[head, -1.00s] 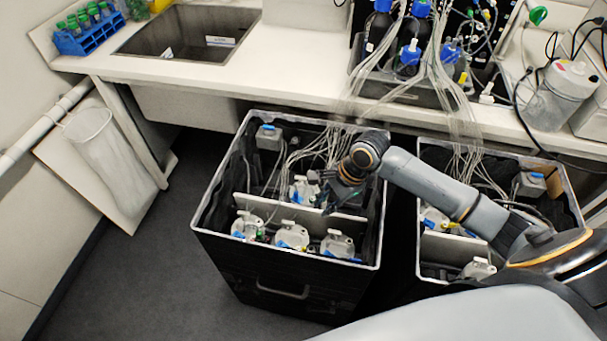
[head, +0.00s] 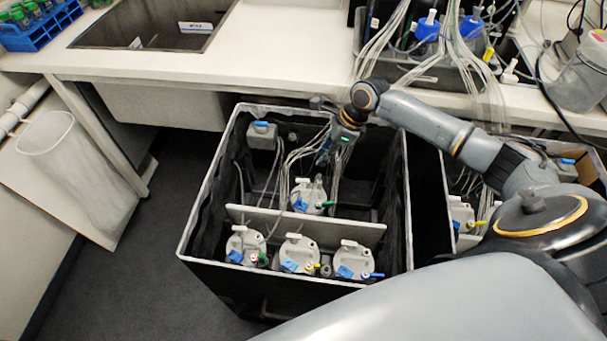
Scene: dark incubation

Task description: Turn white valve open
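A black crate (head: 192,232) with a pale rim stands on the floor and holds several white-capped bottles. A back bottle (head: 306,196) has a green lever (head: 328,204) at its side. In front of a grey divider (head: 250,213) are a left bottle (head: 243,245), a middle bottle (head: 300,252) and a right bottle (head: 354,261) with a blue lever (head: 373,275). I cannot single out a white valve; the fittings are small. My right gripper (head: 323,158) points down over the crate's back half, above and behind the back bottle, apparently empty. Its fingers are too small to judge. My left gripper is out of view.
Clear tubes (head: 376,50) run from the white bench (head: 290,62) into the crate. A blue-lidded box (head: 262,135) sits in its back left corner. A second crate holds another bottle (head: 461,213) at right. A bin (head: 70,150) stands left; floor between is clear.

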